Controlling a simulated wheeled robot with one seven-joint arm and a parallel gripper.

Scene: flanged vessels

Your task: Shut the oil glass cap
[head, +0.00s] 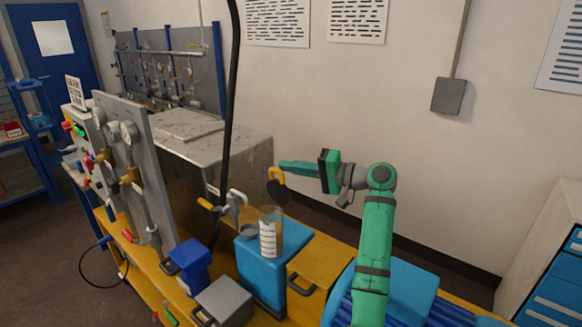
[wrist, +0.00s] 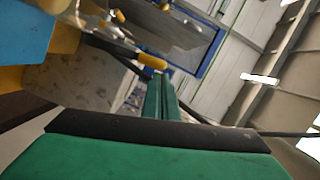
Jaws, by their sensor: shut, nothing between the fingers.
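The oil glass (head: 270,236), a clear cylinder with scale marks, stands upright on a blue block (head: 262,272) in the head view. Its dark round cap (head: 278,193) stands tilted up at the glass's rim, open, with a yellow loop handle (head: 277,176) on top. My gripper (head: 284,167) is shut and empty, its fingertips pointing left at the height of the yellow loop. I cannot tell whether they touch it. In the wrist view the closed green fingers (wrist: 160,97) show, with a yellow-ended part (wrist: 152,61) near their tips.
A yellow-handled valve (head: 212,204) stands left of the glass. A grey panel with gauges (head: 137,170) and a large grey box (head: 190,170) stand farther left. A blue container (head: 188,265) and a grey box (head: 223,300) sit in front.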

